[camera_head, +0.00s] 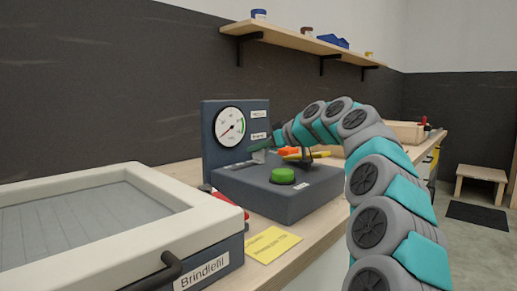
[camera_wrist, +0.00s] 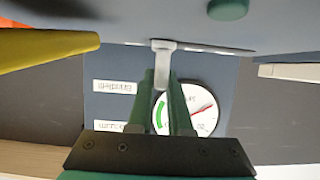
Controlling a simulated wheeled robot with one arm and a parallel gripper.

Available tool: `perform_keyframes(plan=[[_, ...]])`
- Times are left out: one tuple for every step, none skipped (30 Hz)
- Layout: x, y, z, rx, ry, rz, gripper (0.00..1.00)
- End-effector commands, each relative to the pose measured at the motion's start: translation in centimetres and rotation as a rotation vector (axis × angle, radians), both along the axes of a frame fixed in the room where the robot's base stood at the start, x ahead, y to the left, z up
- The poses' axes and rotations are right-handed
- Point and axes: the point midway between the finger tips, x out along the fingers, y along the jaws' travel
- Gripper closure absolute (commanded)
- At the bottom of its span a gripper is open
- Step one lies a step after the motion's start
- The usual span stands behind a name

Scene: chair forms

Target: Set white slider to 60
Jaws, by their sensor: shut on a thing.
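A dark blue-grey device (camera_head: 290,197) stands on the bench, with an upright panel at its back. The panel carries a round white dial (camera_head: 229,127) with a red needle and a green arc; the dial also shows in the wrist view (camera_wrist: 200,108). The needle points to the lower left in the head view. In the wrist view a pale slider handle (camera_wrist: 163,48) stands out from a slot line at the panel's foot. My gripper (camera_wrist: 162,82) is shut on this white slider, its green fingers on either side. Any slider scale numbers are not readable.
A green button (camera_head: 283,175) sits on the device's top, to the front. A yellow note (camera_head: 264,244) lies before it. A white-framed press (camera_head: 186,218) with a black handle fills the left front. Orange and yellow items lie near my gripper. A shelf (camera_head: 290,38) hangs above.

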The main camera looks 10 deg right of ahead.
Motion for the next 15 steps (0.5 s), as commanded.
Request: perform_keyframes(plan=[[-0.2,0.2,0.0,0.001,-0.001,0.001,1.00],[-0.3,0.4,0.0,0.001,-0.002,0.001,1.00],[-0.5,0.6,0.0,0.001,-0.003,0.001,1.00],[-0.7,0.9,0.0,0.001,-0.003,0.001,1.00],[-0.9,1.2,0.0,0.001,-0.003,0.001,1.00],[-1.2,1.6,-0.1,0.001,-0.003,0.001,1.00],[-1.4,2.0,-0.2,0.002,-0.002,0.002,1.00],[-1.6,2.3,-0.3,0.002,-0.001,0.003,1.00],[-2.0,2.8,-0.2,0.002,-0.001,0.003,1.00],[-2.2,3.0,-0.2,0.001,-0.002,0.004,1.00],[-2.4,3.3,-0.1,0.000,-0.002,0.003,1.00],[-2.5,3.4,0.0,0.000,-0.002,0.003,1.00],[-2.6,3.5,0.1,0.000,-0.002,0.002,1.00],[-2.6,3.5,0.1,0.001,-0.002,0.001,1.00],[-2.6,3.5,0.1,0.001,-0.002,0.001,1.00]])
